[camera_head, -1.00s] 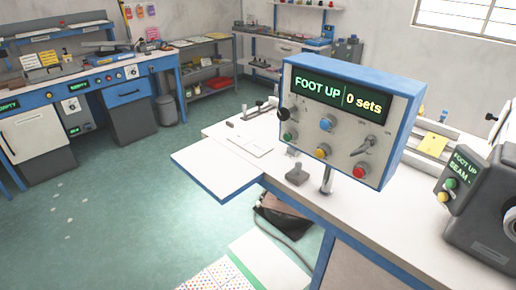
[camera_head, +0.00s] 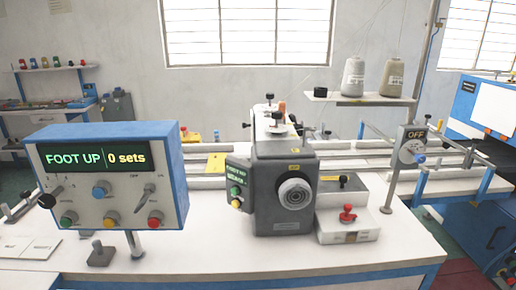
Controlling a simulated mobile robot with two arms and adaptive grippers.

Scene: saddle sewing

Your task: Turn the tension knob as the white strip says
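No knob in view is labelled as the tension knob, and I cannot tell which one it is. A control box (camera_head: 110,180) stands on a post at the left, its screen reading "FOOT UP" and "0 sets". It carries a blue knob (camera_head: 101,190), a black knob (camera_head: 47,200) and a lever switch (camera_head: 146,196). The grey sewing machine (camera_head: 270,175) stands in the middle, with a round handwheel (camera_head: 295,195) and small dark knobs on top. A white strip with readable words is not seen. Neither of my grippers is in view.
A white box with a red knob (camera_head: 347,214) stands right of the machine. A dial (camera_head: 411,151) under an "OFF" sign is farther right. Two thread cones (camera_head: 353,77) stand on a shelf behind. The white table's front (camera_head: 250,262) is mostly clear.

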